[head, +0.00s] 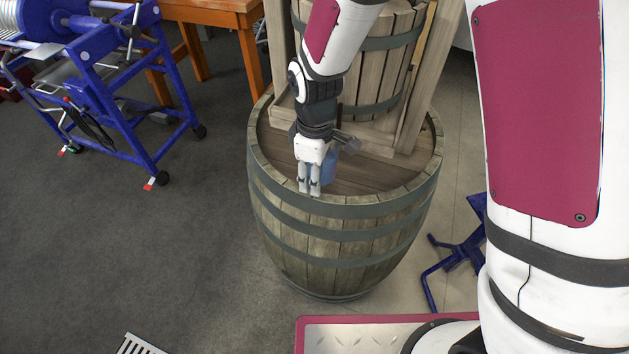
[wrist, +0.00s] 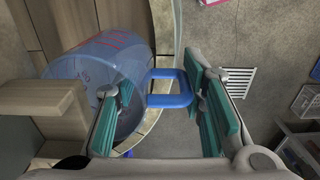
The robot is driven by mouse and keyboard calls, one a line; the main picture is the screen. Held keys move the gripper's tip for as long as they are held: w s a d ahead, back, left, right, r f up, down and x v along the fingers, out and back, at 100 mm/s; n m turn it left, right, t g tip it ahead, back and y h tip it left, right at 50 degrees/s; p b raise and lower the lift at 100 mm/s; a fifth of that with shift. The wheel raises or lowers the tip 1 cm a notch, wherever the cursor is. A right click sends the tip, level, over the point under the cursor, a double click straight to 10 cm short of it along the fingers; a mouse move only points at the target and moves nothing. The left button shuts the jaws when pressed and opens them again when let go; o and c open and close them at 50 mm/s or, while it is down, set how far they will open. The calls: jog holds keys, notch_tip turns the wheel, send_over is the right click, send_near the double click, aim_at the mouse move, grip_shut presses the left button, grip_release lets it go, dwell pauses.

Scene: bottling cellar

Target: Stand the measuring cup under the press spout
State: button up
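The measuring cup is clear blue with red marks. In the wrist view the measuring cup (wrist: 85,75) is at the left, above the barrel top, and its blue handle (wrist: 170,99) lies between my gripper's fingers. In the head view the cup (head: 327,167) shows partly behind my gripper (head: 309,190), near the barrel's front rim. The press spout (head: 347,142) juts out just above and behind the cup.
The wooden press (head: 375,75) stands on the barrel (head: 340,215). A blue machine (head: 115,85) and an orange table (head: 215,15) stand at the left. A blue stand (head: 460,255) is right of the barrel. Floor is clear at front left, apart from a drain grate (head: 138,345).

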notch_tip(320, 180, up, 10)
jog(key=shift+w+d+b, duration=0.1)
jog(key=shift+d+b, duration=0.05)
jog(key=shift+b, duration=0.15)
jog(key=s+d+r+m+t, duration=0.5)
jog(key=s+d+r+m, duration=0.9)
jog(key=d, duration=0.5)
jog(key=shift+s+r, duration=1.15)
jog(key=shift+r, duration=0.05)
jog(key=shift+d, duration=0.1)
jog(key=shift+c, duration=0.2)
